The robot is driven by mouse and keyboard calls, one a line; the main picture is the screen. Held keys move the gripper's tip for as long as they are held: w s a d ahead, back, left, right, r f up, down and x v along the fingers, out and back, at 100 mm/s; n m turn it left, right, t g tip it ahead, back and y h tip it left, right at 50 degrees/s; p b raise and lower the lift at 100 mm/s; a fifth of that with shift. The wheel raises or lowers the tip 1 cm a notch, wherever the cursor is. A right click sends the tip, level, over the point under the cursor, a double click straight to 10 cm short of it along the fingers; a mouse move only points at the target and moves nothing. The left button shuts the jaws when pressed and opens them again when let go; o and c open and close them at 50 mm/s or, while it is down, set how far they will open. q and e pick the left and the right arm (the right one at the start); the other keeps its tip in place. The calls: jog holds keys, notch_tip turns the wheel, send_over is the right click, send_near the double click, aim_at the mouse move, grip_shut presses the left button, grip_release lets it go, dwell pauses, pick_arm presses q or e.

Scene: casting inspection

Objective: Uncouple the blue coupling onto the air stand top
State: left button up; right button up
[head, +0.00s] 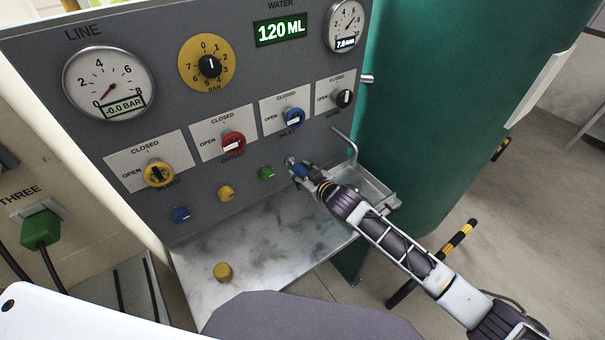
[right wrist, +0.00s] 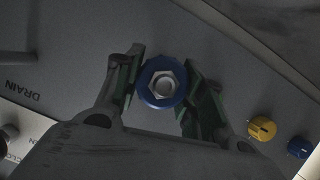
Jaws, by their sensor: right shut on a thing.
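A blue coupling (right wrist: 163,82) with a silver hex centre sits between the fingers of my right gripper (right wrist: 160,92) in the right wrist view. In the head view my right gripper (head: 301,172) is shut on this coupling (head: 299,170) close to the grey panel's lower right. I cannot tell whether the coupling still touches a port on the panel. The air stand top (head: 250,250), a pale marbled surface, lies below the panel. My left gripper is not in view.
A blue fitting (head: 180,214), a yellow one (head: 226,193) and a green one (head: 266,173) are in a row on the panel (head: 190,110). A yellow cap-like piece (head: 222,272) lies on the stand top. A metal tray (head: 372,190) is at right. The stand top's middle is clear.

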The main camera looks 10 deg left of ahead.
jog(key=shift+d, duration=0.1)
jog(key=shift+s+d+p, duration=1.3)
jog(key=shift+s+d, duration=0.05)
jog(key=shift+s, duration=0.05)
